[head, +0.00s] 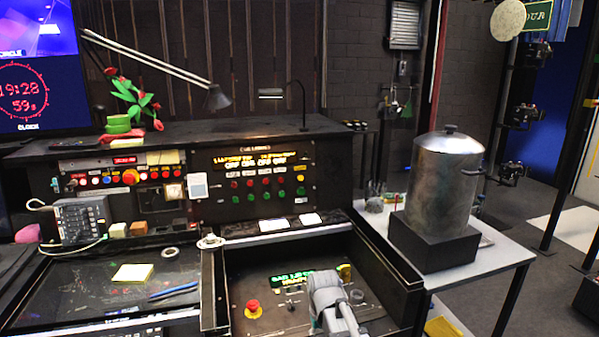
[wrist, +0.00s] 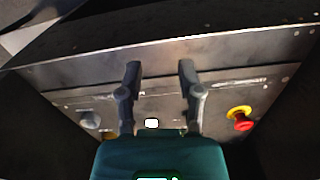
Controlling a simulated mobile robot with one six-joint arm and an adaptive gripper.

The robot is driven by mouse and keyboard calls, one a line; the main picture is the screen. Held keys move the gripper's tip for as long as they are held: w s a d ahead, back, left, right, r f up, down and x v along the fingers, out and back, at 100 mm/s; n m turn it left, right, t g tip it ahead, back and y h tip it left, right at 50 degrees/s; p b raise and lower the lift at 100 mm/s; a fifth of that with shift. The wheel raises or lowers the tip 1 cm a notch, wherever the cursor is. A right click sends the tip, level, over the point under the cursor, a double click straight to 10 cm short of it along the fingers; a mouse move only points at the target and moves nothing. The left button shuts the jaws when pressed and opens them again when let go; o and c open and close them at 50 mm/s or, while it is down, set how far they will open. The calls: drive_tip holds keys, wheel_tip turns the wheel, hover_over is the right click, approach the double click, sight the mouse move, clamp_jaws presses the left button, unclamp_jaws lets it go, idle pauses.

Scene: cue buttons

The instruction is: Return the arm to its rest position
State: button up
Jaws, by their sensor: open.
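My gripper (wrist: 160,76) is open and empty in the wrist view, its two dark fingers spread apart. A metal panel lies behind them, with a small lit white button (wrist: 152,123) seen between the fingers. A red mushroom button with a yellow collar (wrist: 241,120) is to the right of the fingers, and a grey round knob (wrist: 90,120) is to their left. In the head view my grey arm reaches over the recessed lower panel, beside the red button (head: 252,308). I cannot make out the gripper's fingers there.
The console's black side wall (head: 385,262) bounds the recess on the right. Control panels with several buttons (head: 262,180) stand behind it. A large metal pot (head: 445,185) stands on a black block on the white table (head: 470,270). A desk lamp (head: 217,98) overhangs the console.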

drive_tip(key=s+d+f+m+b, duration=0.2)
drive_tip(key=s+d+f+b, duration=0.35)
drive_tip(key=s+d, duration=0.45)
wheel_tip(320, 180, up, 17)
drive_tip(key=w+p, duration=0.1)
drive_tip(key=p, duration=1.6)
drive_tip(key=shift+d+f+p, duration=0.15)
drive_tip(key=shift+d+p, duration=0.15)
drive_tip(key=shift+d, duration=0.15)
drive_tip(key=shift+w, duration=0.15)
